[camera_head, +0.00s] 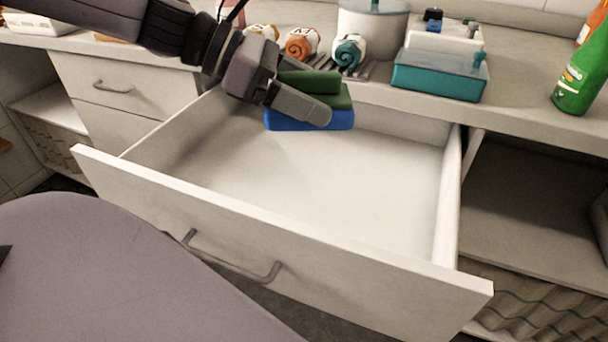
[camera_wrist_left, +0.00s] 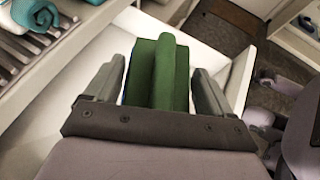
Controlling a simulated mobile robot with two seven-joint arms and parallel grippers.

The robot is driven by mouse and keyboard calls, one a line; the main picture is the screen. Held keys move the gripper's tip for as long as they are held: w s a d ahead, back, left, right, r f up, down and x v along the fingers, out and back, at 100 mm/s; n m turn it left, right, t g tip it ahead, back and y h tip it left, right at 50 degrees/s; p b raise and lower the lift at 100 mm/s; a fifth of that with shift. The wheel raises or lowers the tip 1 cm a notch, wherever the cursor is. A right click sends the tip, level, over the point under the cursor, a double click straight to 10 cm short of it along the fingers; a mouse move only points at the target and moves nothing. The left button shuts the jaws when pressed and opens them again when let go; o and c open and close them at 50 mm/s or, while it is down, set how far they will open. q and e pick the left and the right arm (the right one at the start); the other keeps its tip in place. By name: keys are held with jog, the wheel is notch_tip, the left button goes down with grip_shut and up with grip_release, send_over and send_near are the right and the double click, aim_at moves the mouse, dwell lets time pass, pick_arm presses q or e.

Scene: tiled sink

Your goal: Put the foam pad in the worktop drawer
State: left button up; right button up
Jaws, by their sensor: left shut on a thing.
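The foam pad (camera_head: 341,119) is blue underneath and green on top, with a raised green grip. My left gripper (camera_head: 305,103) is shut on it and holds it over the back part of the open worktop drawer (camera_head: 300,185). In the left wrist view the green side of the foam pad (camera_wrist_left: 160,72) sits between the two fingers of my left gripper (camera_wrist_left: 158,95). The drawer is pulled out and its visible floor is empty. The drawer front with its grey handle faces me. My right gripper is not in view.
On the worktop behind the drawer are rolled cloths (camera_head: 301,44) on a grey rack, a white pot (camera_head: 372,32), a teal box (camera_head: 440,74) and a green bottle (camera_head: 580,80). An open shelf (camera_head: 530,210) lies right of the drawer. A closed drawer (camera_head: 115,88) is at left.

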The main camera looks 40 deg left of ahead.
pick_arm(q)
notch_tip(320, 180, down, 15)
jog(key=b, duration=0.5)
jog(key=shift+s+d+f, duration=0.1)
jog(key=shift+d, duration=0.05)
jog(key=shift+f, duration=0.6)
notch_tip(320, 180, down, 3)
jog(key=shift+f+b, duration=0.1)
jog(key=shift+b, duration=0.7)
jog(key=shift+f, duration=0.3)
jog(key=o, duration=0.9)
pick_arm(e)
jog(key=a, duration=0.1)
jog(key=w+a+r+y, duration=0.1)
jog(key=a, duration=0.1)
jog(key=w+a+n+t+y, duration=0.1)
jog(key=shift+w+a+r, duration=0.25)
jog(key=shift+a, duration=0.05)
